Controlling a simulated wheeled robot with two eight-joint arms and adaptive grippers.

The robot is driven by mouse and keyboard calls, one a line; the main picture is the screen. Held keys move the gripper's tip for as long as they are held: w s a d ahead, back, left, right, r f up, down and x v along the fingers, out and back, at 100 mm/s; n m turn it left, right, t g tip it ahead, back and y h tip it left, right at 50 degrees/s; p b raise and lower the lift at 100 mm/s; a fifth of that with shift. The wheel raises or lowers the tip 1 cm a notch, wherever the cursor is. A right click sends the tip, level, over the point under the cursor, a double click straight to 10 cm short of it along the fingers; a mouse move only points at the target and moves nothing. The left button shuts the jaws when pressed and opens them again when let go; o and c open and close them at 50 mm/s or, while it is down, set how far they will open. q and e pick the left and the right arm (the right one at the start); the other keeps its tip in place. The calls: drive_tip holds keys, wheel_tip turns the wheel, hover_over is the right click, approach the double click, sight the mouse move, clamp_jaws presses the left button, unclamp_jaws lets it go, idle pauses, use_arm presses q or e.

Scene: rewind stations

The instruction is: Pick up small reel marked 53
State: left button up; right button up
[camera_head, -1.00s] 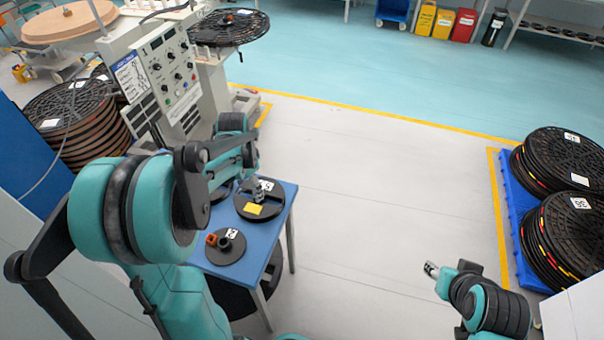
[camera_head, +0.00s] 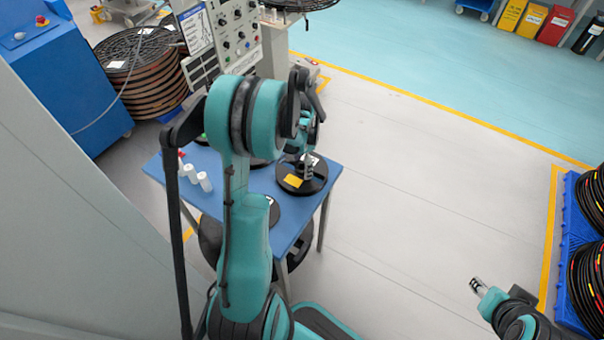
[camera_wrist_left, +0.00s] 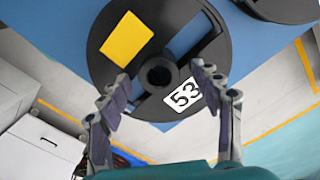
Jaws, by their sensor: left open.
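The small reel marked 53 (camera_head: 304,190) is a flat black disc lying on the blue table (camera_head: 288,238). In the left wrist view the reel (camera_wrist_left: 104,68) shows a yellow label, a white 53 label and a raised central hub. My left gripper (camera_head: 309,168) is over the reel, pointing down. In the left wrist view its open fingers (camera_wrist_left: 160,78) stand on either side of the hub, apart from it. My right gripper (camera_head: 478,285) is at the lower right, far from the table; its finger gap is too small to read.
Another dark reel (camera_head: 266,212) lies partly behind my arm. White cylinders (camera_head: 197,178) stand at the table's left. A control panel (camera_head: 223,35) rises behind the table. Stacked black reels (camera_head: 588,265) sit on a blue pallet at right. The floor between is clear.

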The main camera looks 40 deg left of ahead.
use_arm(q)
drive_tip(key=shift+r, duration=0.15)
drive_tip(key=c, duration=1.3)
drive_tip(key=shift+c, duration=0.2)
